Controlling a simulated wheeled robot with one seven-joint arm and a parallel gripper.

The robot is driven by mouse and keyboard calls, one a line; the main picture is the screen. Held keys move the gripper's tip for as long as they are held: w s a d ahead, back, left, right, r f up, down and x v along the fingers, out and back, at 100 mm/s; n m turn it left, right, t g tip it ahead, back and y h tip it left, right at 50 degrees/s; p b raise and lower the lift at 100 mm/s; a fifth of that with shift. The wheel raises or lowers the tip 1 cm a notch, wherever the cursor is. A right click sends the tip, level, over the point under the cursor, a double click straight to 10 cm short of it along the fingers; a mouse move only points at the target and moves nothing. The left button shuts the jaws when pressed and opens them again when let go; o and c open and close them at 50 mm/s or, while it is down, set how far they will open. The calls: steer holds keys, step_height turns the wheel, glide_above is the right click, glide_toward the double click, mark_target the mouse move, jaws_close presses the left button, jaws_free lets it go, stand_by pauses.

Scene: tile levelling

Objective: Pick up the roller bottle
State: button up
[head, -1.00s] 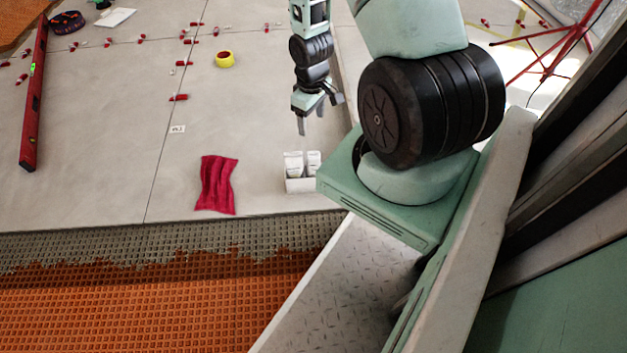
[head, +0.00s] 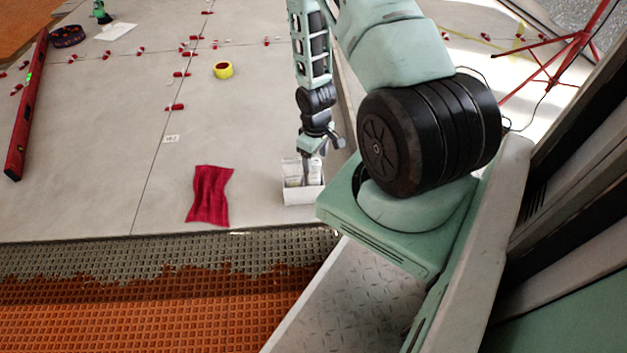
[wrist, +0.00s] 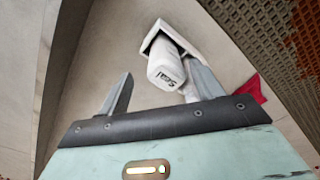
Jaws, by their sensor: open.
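In the head view, white packs or bottles (head: 292,173) stand side by side in a small white box (head: 303,196) on the tiled floor. In the wrist view, a white bottle (wrist: 164,66) with black "Seal" lettering sticks out of the box (wrist: 190,39); I cannot tell for sure that it is the roller bottle. My gripper (head: 308,165) is open, fingers down, at the box. In the wrist view the bottle shows between the spread fingers of my gripper (wrist: 160,90); the right finger overlaps its edge, and contact cannot be told. The gripper partly hides the box's contents in the head view.
A red cloth (head: 209,195) lies left of the box. A yellow tape roll (head: 223,70), red levelling clips (head: 181,74) and a red spirit level (head: 27,105) lie farther off. A small green-and-dark item (head: 102,12) stands at the upper left.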

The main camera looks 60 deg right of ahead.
mark_target(313, 170)
steer(key=f+b, duration=0.2)
steer(key=f, duration=0.1)
steer(key=f+b, duration=0.2)
steer(key=shift+a+f, duration=0.1)
steer(key=shift+a, duration=0.3)
steer(key=c, duration=1)
